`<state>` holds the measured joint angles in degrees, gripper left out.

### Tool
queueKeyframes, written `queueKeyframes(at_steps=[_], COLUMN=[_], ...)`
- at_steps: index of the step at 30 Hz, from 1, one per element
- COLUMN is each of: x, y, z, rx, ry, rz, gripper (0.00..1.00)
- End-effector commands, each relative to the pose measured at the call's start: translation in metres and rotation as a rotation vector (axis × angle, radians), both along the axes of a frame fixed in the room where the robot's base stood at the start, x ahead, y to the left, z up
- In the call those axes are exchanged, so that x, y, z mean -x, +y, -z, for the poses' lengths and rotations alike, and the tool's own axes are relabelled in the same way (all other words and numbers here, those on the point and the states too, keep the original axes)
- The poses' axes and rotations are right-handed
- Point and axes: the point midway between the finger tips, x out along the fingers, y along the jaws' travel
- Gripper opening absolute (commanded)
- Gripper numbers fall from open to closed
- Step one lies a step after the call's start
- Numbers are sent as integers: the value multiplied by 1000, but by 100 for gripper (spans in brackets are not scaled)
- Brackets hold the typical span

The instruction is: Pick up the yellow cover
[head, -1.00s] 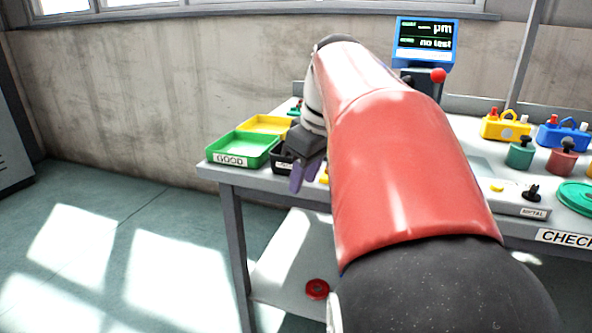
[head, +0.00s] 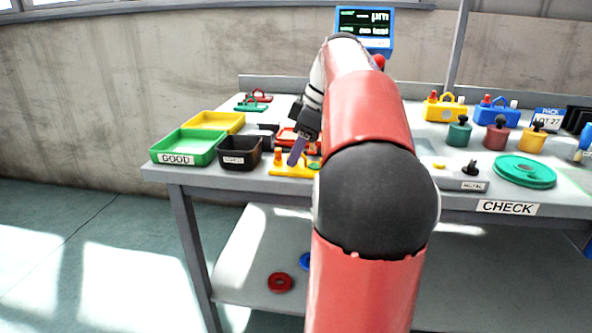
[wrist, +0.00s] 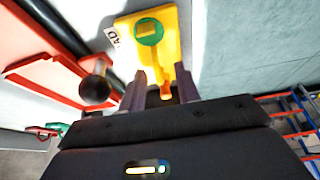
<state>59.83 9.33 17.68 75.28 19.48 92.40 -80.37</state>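Several yellow things show in the head view, and none is plainly marked as the cover. One is a yellow housing with a handle on top (head: 445,108), at the back of the bench. Another is a small yellow pot with a black knob (head: 532,137), at the right. A yellow plate (head: 287,171) with an orange post lies at the bench's front edge. In the wrist view the plate (wrist: 177,48) carries a green disc. My gripper (wrist: 160,90) is open, its purple fingers apart, near the post end of this plate. I cannot tell whether they touch it.
A green GOOD tray (head: 188,147), a yellow tray (head: 215,121) and a black bin (head: 240,153) stand at the left. Green and dark red pots stand beside the yellow pot. A green disc (head: 525,170) lies front right. A screen (head: 364,28) stands behind my arm.

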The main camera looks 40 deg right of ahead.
Motion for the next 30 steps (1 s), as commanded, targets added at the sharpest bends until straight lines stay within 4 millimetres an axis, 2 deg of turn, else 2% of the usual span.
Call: queueKeyframes(at_steps=[3,9,17,30], x=[-2,-2,-2,-2], y=[2,2,2,2], z=[6,6,6,4], rx=[1,1,1,2], ry=[-1,-1,-1,-2], rz=[1,1,1,1], gripper=[32,32,0,0])
